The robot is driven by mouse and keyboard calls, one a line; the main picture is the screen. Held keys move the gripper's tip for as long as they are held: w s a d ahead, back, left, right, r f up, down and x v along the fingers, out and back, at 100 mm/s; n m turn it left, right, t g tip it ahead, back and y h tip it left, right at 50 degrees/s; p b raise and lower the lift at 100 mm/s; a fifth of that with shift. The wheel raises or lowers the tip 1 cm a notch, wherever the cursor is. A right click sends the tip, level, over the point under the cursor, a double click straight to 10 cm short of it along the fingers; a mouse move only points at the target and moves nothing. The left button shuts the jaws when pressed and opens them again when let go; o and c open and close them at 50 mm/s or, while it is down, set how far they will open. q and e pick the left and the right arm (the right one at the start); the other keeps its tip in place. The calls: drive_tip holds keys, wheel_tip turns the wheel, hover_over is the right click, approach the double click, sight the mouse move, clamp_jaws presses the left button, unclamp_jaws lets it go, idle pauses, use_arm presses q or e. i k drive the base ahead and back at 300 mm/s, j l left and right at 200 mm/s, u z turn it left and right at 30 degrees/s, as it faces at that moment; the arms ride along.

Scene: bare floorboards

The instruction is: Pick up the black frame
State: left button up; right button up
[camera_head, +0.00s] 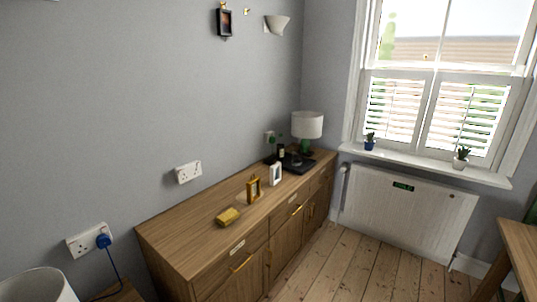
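A small black frame (224,23) with a dark picture hangs high on the grey wall, at the top of the head view. On the wooden sideboard (190,237) below stand a gold frame (253,189) and a white frame (275,174), both upright. No black frame can be made out on the sideboard, though the far items are small. Neither of my grippers is in view.
A yellow block-like item (228,216) lies nearer on the sideboard. A black tray (297,167) with dark bottles and a white-shaded lamp (307,126) stand at its far end. A wooden table (520,250) edges in at right. Floorboards (350,265) between are clear.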

sight(224, 17)
drive_tip(key=i+l+u, duration=0.15)
drive_tip(key=i+l, duration=0.25)
drive_tip(key=i, duration=0.15)
drive_tip(key=i+l+u, duration=0.15)
drive_tip(key=i+l, duration=0.35)
drive_tip(key=i+l+u, duration=0.2)
drive_tip(key=i+l, duration=0.3)
drive_tip(key=i+l+u, duration=0.15)
drive_tip(key=i+l, duration=0.35)
drive_tip(key=l, duration=0.15)
drive_tip(key=i+l+u, duration=0.15)
drive_tip(key=i+l, duration=0.3)
drive_tip(key=l, duration=0.2)
drive_tip(key=i+l+u, duration=0.1)
drive_tip(key=l+u, duration=0.1)
drive_tip(key=l, duration=0.25)
